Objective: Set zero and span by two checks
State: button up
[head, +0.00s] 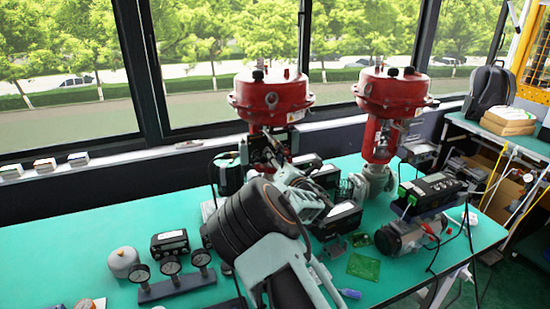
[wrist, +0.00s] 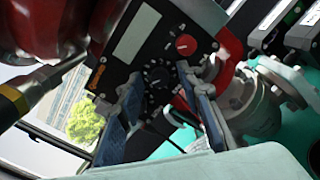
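Two red valve actuators, left (head: 270,97) and right (head: 391,90), stand at the back of the green bench. In the wrist view a black instrument face (wrist: 150,45) carries a pale blank panel, a black dial knob (wrist: 157,76) and a red button (wrist: 187,45). My gripper (wrist: 160,85) shows two blue-grey fingers spread apart, on either side of the dial knob's lower area. Nothing is visibly held; I cannot tell whether a finger touches the face. In the head view my arm reaches toward the left valve and hides the fingertips and much of that valve's lower part.
A black-and-green instrument (head: 431,188) and a grey motor-like unit (head: 402,235) sit at right. In the wrist view a yellow-and-black handle (wrist: 14,105) juts in at left.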

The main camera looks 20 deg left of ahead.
grip_shut()
jog(key=shift+m+b, duration=7.9)
jog(key=shift+m, duration=3.9)
